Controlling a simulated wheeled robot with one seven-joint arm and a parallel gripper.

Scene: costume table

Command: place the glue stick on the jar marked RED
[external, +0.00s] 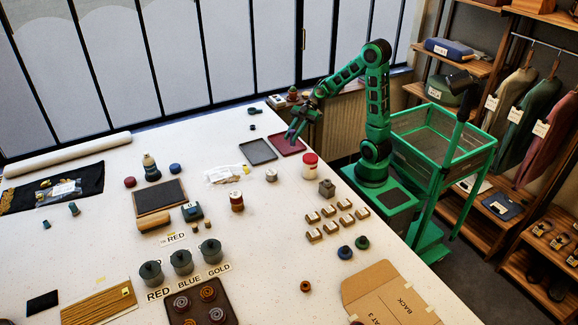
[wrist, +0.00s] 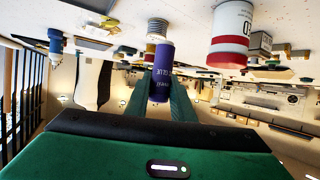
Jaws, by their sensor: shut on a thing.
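The purple glue stick (wrist: 161,75) is held between the two green fingers of my gripper (wrist: 160,100) in the wrist view. In the external view my gripper (external: 292,134) is above the far right of the table, by the red tray, and the glue stick is too small to make out. Three grey lidded jars stand in a row at the front; the left jar (external: 152,273) is behind the RED word of the label strip (external: 158,295). BLUE and GOLD are before the middle jar (external: 182,262) and right jar (external: 211,251). My gripper is far from these jars.
A white jar with a red lid (external: 310,166) stands near my gripper; it also shows in the wrist view (wrist: 232,28). A red tray (external: 287,144) and a grey tray (external: 258,151) lie at the back. A brown pot (external: 237,201) and a dark board (external: 160,191) stand mid-table.

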